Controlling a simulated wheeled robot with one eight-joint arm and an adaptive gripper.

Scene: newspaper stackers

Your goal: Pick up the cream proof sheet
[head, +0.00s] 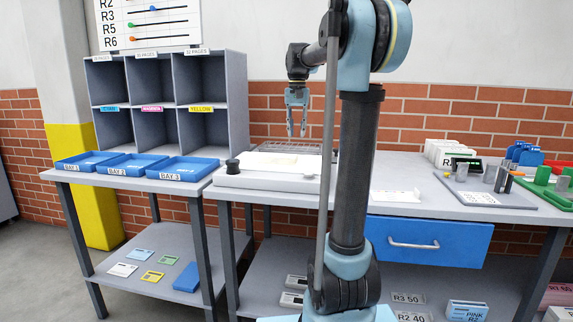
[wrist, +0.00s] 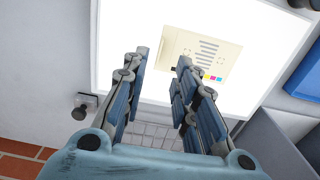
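The cream proof sheet (wrist: 207,53) lies flat on the bright white panel of a light table (wrist: 118,25) in the wrist view. It carries dark text lines and small colour patches along one edge. In the head view the sheet (head: 284,161) is a faint cream patch on the light table (head: 262,181). My gripper (head: 297,133) hangs fingers down above the back of the light table, apart from the sheet. In the wrist view my gripper (wrist: 162,62) is open and empty, its right fingertip seen just beside the sheet's lower left edge.
A wire rack (head: 290,147) sits behind the light table. Blue bay trays (head: 180,172) and grey pigeonholes (head: 208,100) stand to the left. A white paper (head: 396,196) lies to the right, before a grey board (head: 478,193) with blocks.

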